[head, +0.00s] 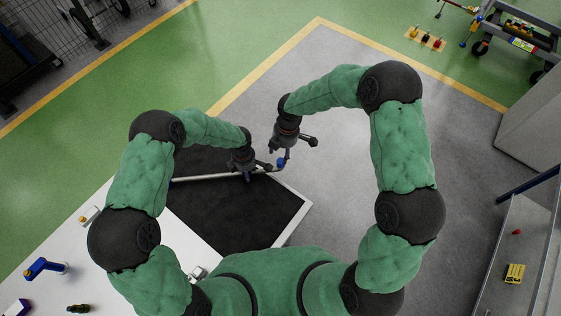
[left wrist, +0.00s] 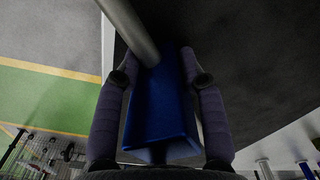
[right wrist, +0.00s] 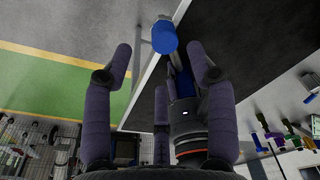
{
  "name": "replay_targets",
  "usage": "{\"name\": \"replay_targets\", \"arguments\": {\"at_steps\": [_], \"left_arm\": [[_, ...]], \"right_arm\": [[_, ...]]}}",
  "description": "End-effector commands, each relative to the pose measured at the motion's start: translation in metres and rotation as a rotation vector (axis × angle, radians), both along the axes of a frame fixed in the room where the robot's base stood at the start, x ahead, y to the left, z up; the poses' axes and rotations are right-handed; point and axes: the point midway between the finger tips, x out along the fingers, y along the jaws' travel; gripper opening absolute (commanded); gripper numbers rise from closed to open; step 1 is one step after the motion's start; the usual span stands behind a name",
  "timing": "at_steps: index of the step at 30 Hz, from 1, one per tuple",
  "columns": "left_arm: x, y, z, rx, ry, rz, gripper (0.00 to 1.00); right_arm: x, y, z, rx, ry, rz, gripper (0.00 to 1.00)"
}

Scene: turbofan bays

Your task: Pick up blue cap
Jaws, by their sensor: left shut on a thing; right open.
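The blue cap (head: 281,162) sits at the bent right end of a grey tube (head: 205,179). In the right wrist view the round blue cap (right wrist: 163,38) lies ahead of and between my right fingertips. My right gripper (head: 293,146) is open and empty, just above the cap and apart from it. My left gripper (head: 248,168) is shut on a blue block on the tube. The left wrist view shows this blue block (left wrist: 160,105) between the fingers, with the tube running past its far end. Whether the tube touches the tray below is unclear.
A dark-lined tray (head: 240,215) with a pale rim lies below the tube, on a white table (head: 110,270) holding small parts. Grey floor (head: 330,215) is clear to its right. A shelf (head: 500,240) with small items stands at the far right.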

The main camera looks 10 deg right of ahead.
Motion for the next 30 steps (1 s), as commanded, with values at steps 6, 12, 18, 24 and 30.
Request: {"name": "replay_targets", "arguments": {"at_steps": [6,12,18,24,30], "left_arm": [[-0.003,-0.001,-0.002,-0.001,0.005,0.000,0.00],[-0.003,-0.001,-0.003,-0.001,0.006,0.000,0.00],[-0.003,-0.001,-0.003,-0.001,0.006,0.000,0.00],[-0.003,-0.001,-0.003,-0.001,0.006,0.000,0.00],[-0.004,-0.001,-0.003,-0.001,0.007,-0.001,0.00]], "right_arm": [[-0.008,0.002,-0.029,0.000,0.006,0.002,0.57],[-0.007,0.004,-0.048,0.000,0.002,0.001,0.57],[-0.007,0.004,-0.048,0.000,0.001,0.001,0.54],[-0.007,0.004,-0.047,0.000,0.002,0.001,0.14],[-0.007,0.004,-0.047,0.001,0.002,0.001,0.14]]}}
